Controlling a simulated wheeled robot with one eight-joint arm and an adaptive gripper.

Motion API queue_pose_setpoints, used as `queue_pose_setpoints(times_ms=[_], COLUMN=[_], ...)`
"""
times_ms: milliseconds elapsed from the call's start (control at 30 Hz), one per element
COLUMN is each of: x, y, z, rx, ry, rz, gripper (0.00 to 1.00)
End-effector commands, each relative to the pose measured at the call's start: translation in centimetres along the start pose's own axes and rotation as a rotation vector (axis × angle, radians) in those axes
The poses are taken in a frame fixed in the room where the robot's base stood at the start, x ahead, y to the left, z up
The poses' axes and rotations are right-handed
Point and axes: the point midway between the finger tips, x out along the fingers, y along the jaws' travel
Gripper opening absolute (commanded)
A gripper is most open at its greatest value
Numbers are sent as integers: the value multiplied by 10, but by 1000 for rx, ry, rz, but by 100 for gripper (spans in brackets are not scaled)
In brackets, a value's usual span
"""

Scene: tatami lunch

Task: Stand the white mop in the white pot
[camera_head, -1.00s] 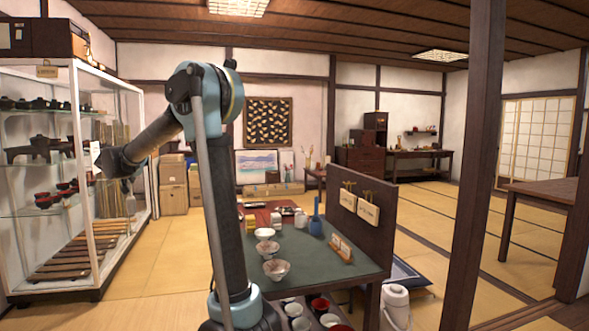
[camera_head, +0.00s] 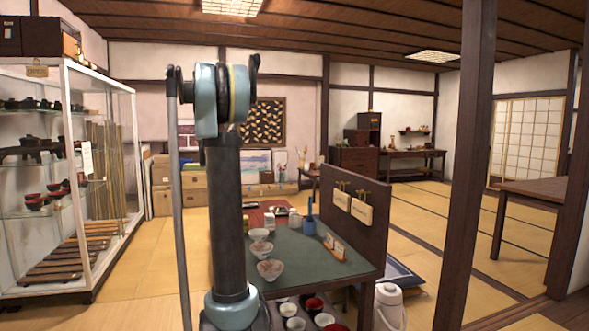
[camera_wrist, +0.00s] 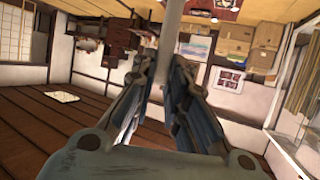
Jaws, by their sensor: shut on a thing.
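In the wrist view my gripper (camera_wrist: 155,90) is shut on a pale, straight shaft (camera_wrist: 173,25), which looks like the handle of the white mop. The shaft runs from between the fingers out of the top of this view, so the mop's far end is not seen. A white lidded container with a handle (camera_head: 389,308) stands on the floor at the lower right. I cannot tell whether it is the white pot.
A green-topped table (camera_head: 300,255) with white bowls (camera_head: 270,269) and a blue bottle-like thing (camera_head: 309,218) lies ahead, with a dark partition (camera_head: 352,225) along its right side. A glass display case (camera_head: 100,200) stands left. A dark post (camera_head: 468,170) rises at right. Tatami beyond is open.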

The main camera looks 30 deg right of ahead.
Motion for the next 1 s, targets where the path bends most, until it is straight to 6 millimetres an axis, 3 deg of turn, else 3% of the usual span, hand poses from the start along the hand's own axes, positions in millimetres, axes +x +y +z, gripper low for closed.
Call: queue_pose_setpoints(times_ms=[33, 300, 500, 700, 1000], x=[8, 34, 40, 40, 44], y=[27, 152, 229, 267, 273], z=[-4, -18, -22, -23, -16], rx=[13, 72, 107, 124, 126], ry=[0, 1, 2, 2, 3], rz=[32, 169, 253, 294, 300], gripper=[0, 0, 0, 0, 0])
